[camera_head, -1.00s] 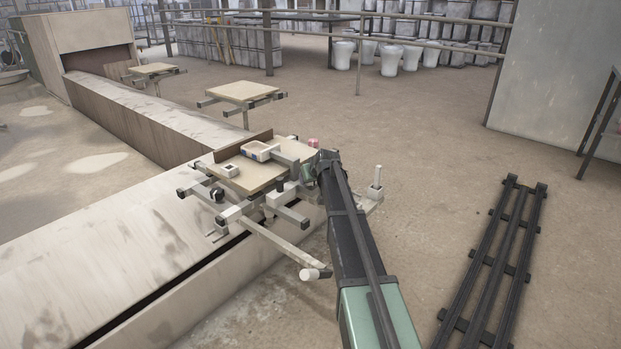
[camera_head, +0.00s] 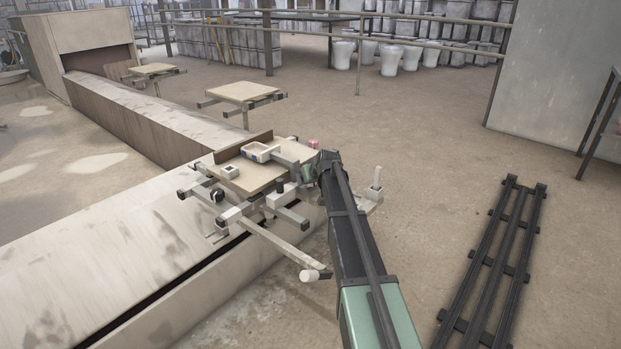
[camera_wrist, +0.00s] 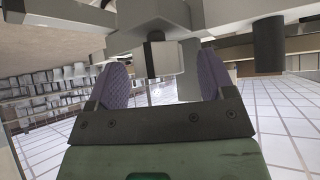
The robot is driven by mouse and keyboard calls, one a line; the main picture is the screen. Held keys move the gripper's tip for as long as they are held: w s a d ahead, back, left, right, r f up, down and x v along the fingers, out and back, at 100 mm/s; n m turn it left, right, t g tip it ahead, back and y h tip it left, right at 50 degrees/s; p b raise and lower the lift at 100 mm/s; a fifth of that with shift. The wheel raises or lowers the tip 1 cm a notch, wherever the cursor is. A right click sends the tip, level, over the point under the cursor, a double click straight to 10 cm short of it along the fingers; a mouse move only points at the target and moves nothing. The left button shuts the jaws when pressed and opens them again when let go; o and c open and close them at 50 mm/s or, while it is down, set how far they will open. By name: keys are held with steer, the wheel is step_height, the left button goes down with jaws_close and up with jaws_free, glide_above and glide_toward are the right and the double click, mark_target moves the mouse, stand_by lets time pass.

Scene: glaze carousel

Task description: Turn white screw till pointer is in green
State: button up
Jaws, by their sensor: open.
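My gripper (camera_wrist: 162,68) shows in the wrist view with its two purple finger pads wide apart. A small block (camera_wrist: 166,58) with a pale face and a dark side hangs from the structure above, in the gap between the pads. Clear space shows on both sides of it. I cannot tell whether this is the white screw. In the head view my arm covers most of the gripper, at the right side of the carousel's board (camera_head: 258,176). I cannot make out a pointer or a green zone.
A white box (camera_head: 262,152) and a small white block (camera_head: 230,172) lie on the board. A bar with a white end (camera_head: 310,275) sticks out toward the front. A pale upright peg (camera_head: 376,178) stands right of my arm. Dark rails (camera_head: 500,260) lie on the floor at right.

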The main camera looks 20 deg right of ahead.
steer(key=p+v, duration=0.6)
steer(key=v, duration=0.4)
